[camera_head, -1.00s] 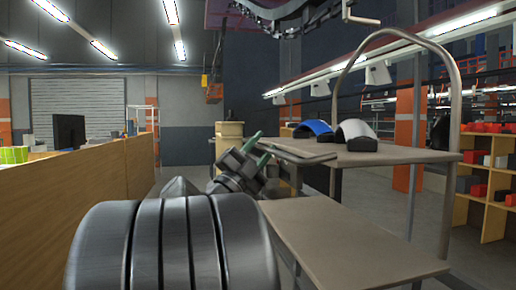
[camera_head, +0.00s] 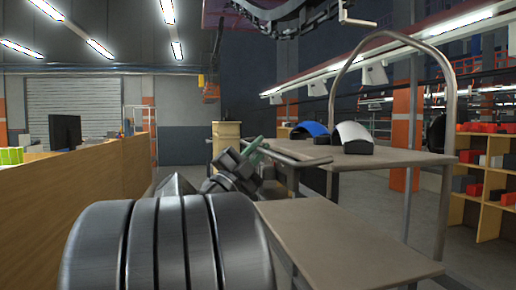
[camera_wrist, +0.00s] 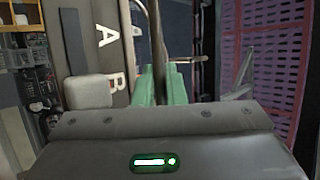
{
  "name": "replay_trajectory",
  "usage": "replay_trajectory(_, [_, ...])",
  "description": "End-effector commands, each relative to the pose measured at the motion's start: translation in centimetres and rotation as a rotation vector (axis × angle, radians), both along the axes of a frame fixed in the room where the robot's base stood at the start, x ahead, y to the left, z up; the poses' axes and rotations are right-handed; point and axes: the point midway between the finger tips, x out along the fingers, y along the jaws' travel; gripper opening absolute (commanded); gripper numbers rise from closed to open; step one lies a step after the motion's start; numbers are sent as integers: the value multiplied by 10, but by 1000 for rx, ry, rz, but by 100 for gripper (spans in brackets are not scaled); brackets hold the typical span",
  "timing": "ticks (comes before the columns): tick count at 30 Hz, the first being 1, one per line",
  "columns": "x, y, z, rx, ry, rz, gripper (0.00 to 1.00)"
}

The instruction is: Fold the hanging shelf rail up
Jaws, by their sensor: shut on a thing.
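My gripper (camera_head: 254,148), with green fingers, is at the rail's left end. In the wrist view my gripper (camera_wrist: 160,86) has its fingers close together, on both sides of a thin bar, the rail (camera_wrist: 156,55).
A blue curved piece (camera_head: 309,130) and a white one (camera_head: 353,136) lie on the upper deck. A bent metal hoop (camera_head: 447,120) rises at the cart's right. The lower deck (camera_head: 335,240) is bare. A wooden partition (camera_head: 75,205) stands at left.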

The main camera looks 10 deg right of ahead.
Motion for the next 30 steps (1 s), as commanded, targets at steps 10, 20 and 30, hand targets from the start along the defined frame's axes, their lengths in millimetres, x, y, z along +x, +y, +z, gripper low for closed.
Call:
replay_trajectory(10, [0,1,18,153,2,2,0])
replay_trajectory(20, [0,-2,35,416,12,0,0])
replay_trajectory(30, [0,-7,46,652,21,0,0])
